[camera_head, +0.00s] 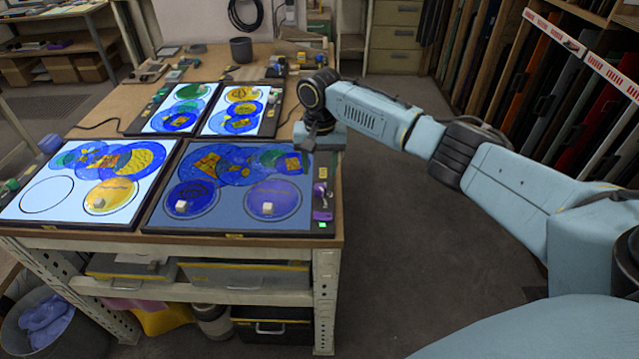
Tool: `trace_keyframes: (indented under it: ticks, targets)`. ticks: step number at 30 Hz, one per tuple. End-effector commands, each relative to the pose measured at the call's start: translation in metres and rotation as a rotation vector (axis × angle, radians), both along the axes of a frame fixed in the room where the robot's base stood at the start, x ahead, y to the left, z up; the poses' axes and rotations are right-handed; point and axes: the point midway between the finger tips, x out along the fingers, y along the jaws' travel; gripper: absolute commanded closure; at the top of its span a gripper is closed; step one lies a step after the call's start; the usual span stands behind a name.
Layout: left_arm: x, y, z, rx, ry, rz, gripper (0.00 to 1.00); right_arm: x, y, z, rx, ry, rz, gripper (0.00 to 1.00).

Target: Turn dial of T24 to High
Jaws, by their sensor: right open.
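Several light panels lie on the wooden workbench. The front right panel (228,221) glows a dim blue-grey, and a control strip runs down its right edge. On that strip are a small knob-like dial (321,188), a purple piece and a small green light (322,225). The labels are too small to read, so I cannot tell which panel is T24. My right gripper (309,146) is open, pointing down over the panel's back right corner, above and apart from the dial in the picture. Its fingertips are small and partly hidden by the wrist. My left gripper is out of view.
The front left panel (30,216) and two back panels glow brighter, with colored glass discs on them. A dark pot (241,50) and small blocks stand at the bench's back. A rack of glass sheets (545,95) is at right. Open floor (420,240) lies right of the bench.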

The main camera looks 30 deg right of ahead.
Motion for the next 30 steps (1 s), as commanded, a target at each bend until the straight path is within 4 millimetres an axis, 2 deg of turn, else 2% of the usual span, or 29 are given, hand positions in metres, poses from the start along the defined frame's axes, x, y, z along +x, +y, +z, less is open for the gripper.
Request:
trace_keyframes:
  ticks: [1, 3, 9, 14, 22, 30]
  targets:
    - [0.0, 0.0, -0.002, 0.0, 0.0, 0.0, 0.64, -0.001, 0.0, -0.013, 0.0, 0.004, 0.0, 0.52]
    - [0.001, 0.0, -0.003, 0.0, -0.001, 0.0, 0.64, -0.001, 0.0, -0.026, -0.001, 0.003, 0.001, 0.52]
    - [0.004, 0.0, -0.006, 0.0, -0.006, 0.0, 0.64, 0.0, 0.0, -0.053, 0.001, 0.001, 0.001, 0.52]
    - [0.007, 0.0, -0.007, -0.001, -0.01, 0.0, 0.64, 0.0, 0.0, -0.061, 0.001, -0.001, 0.001, 0.52]
    - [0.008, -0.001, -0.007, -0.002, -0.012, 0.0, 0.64, 0.0, 0.0, -0.062, 0.0, 0.0, 0.002, 0.52]
    - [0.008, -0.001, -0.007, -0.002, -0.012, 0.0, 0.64, 0.0, 0.0, -0.062, 0.0, 0.0, 0.002, 0.87]
